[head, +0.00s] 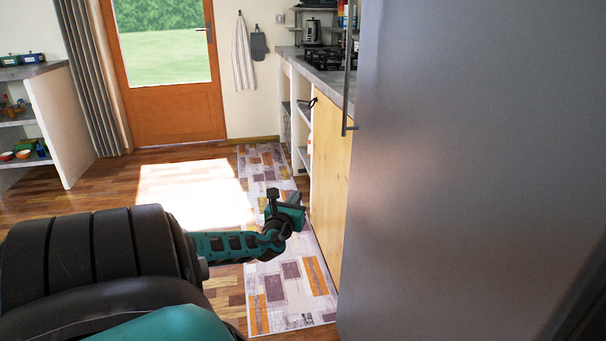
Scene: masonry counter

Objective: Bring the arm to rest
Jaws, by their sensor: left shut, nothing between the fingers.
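My left gripper (288,200) is at the end of my teal and black left arm, which comes in from the left. The gripper is small in the head view and shut, with nothing held. It hangs in the air in front of the patterned floor runner (290,283), left of the light wood cabinet door (330,190). My right gripper and right arm are not in view.
A large grey fridge-like panel (470,170) fills the right side close by. Beyond it stand the counter (322,78) and a stove (333,58). An orange door (175,112) is at the back; shelves (50,115) stand at left. The wooden floor between is clear.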

